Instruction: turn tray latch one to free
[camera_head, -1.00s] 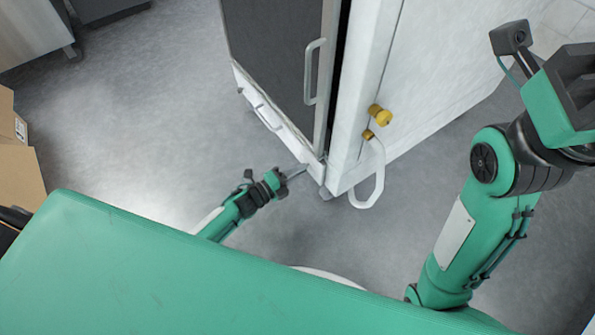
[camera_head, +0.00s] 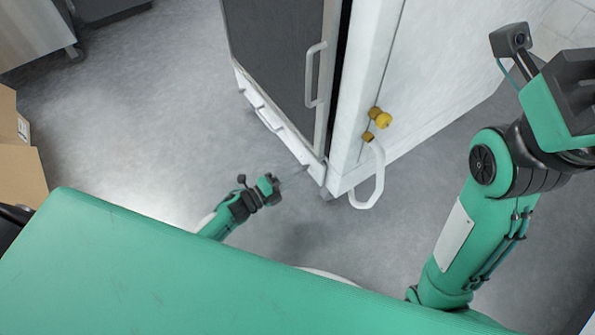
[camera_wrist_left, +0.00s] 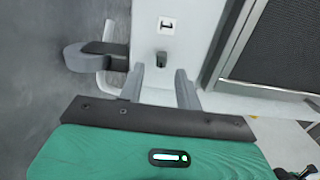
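A small dark latch piece (camera_wrist_left: 161,57) sits on the white cabinet front, beside a label marked 1 (camera_wrist_left: 167,25), in the left wrist view. My left gripper (camera_wrist_left: 160,82) is open, with its two grey fingers spread on either side below the latch in the picture. The latch shows in the gap, and I see no contact. In the head view my left gripper (camera_head: 294,178) is by the cabinet's lower front corner, where the latch is too small to make out. My right gripper (camera_head: 580,85) is raised at the right edge, partly cut off, its fingers unclear.
The white cabinet (camera_head: 430,75) has a dark door with a long handle (camera_head: 314,75). A cardboard box (camera_head: 20,160) stands at the left. The floor between is clear.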

